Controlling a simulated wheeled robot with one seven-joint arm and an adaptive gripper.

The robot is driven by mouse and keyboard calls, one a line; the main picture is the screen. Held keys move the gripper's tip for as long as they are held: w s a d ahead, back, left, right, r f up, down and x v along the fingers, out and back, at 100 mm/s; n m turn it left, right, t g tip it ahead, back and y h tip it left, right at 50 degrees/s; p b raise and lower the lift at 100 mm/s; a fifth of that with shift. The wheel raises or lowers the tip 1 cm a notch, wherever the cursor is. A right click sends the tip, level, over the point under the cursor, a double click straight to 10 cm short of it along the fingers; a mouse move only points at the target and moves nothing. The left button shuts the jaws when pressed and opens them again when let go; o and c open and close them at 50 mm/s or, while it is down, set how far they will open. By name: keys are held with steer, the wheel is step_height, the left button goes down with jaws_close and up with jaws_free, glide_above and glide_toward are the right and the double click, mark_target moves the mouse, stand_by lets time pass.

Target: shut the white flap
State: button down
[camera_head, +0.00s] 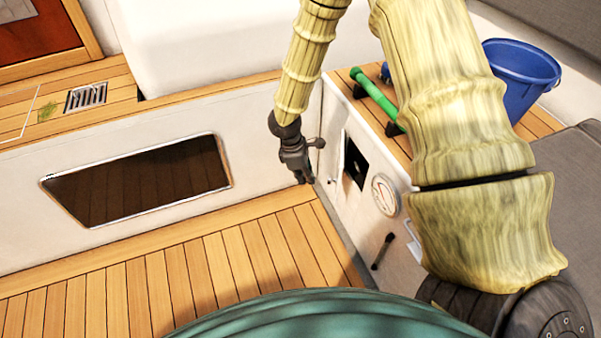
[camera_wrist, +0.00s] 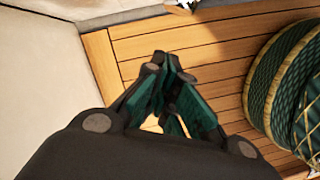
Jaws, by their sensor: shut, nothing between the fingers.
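The white flap (camera_head: 341,152) shows as a narrow pale panel at the left edge of a dark square opening (camera_head: 355,166) in the white side wall. It stands open, swung out from the wall, and is seen nearly edge-on. My gripper (camera_head: 306,181) hangs to the left of the flap, low near the wall corner and above the deck. Its fingers are together and empty, as the wrist view (camera_wrist: 167,66) also shows. The gap between gripper and flap is small, and I cannot tell if they touch. I cannot make out the flap for sure in the wrist view.
A round gauge (camera_head: 386,195) and a black lever (camera_head: 382,251) sit on the same wall. A green-handled tool (camera_head: 376,99) and a blue bucket (camera_head: 520,78) are on the bench above. A dark window (camera_head: 140,180) is in the left wall. The slatted deck (camera_head: 210,262) is clear.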

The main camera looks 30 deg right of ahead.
steer(key=d, duration=0.1)
steer(key=s, duration=0.1)
steer(key=d+b, duration=0.1)
steer(key=shift+s+d+r, duration=0.25)
steer(key=shift+s+d, duration=0.1)
steer(key=shift+s, duration=0.1)
